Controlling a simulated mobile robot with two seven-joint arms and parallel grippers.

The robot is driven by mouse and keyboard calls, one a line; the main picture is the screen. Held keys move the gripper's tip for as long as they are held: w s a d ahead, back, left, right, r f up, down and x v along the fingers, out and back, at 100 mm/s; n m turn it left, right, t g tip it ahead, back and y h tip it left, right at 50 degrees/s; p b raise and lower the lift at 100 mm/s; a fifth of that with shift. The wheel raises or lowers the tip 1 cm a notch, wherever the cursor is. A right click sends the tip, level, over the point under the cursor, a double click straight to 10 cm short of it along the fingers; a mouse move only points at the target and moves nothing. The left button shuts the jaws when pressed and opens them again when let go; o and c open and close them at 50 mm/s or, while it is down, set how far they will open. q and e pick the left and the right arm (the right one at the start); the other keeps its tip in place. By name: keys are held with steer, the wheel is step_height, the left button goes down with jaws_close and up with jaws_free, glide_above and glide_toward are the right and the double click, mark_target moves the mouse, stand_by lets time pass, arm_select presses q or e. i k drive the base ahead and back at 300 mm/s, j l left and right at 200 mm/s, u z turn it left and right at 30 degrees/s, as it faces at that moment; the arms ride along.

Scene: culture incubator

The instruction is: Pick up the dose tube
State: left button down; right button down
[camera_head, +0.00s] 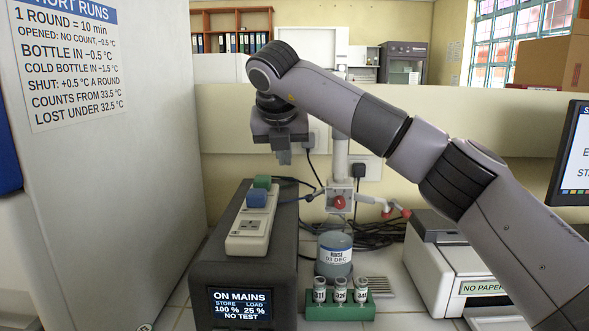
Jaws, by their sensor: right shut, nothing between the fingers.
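Three small clear tubes with labels stand upright in a green rack (340,312) at the bottom centre: a left tube (319,291), a middle tube (340,291) and a right tube (361,291). Their labels are too small to read surely, and I cannot tell which one is the dose tube. My right gripper (284,157) is shut and empty. It points down, high above and behind the power strip, up and to the left of the rack and well apart from the tubes. My left gripper is not in view.
A bottle labelled RINSE (334,258) stands right behind the rack, under a tap (339,202). A dark power unit (243,275) carrying a power strip (249,232) is to the left. A printer (455,270) is to the right. Cables lie behind.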

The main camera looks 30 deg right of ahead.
mark_target(340, 296)
steer(key=k+j, duration=0.8)
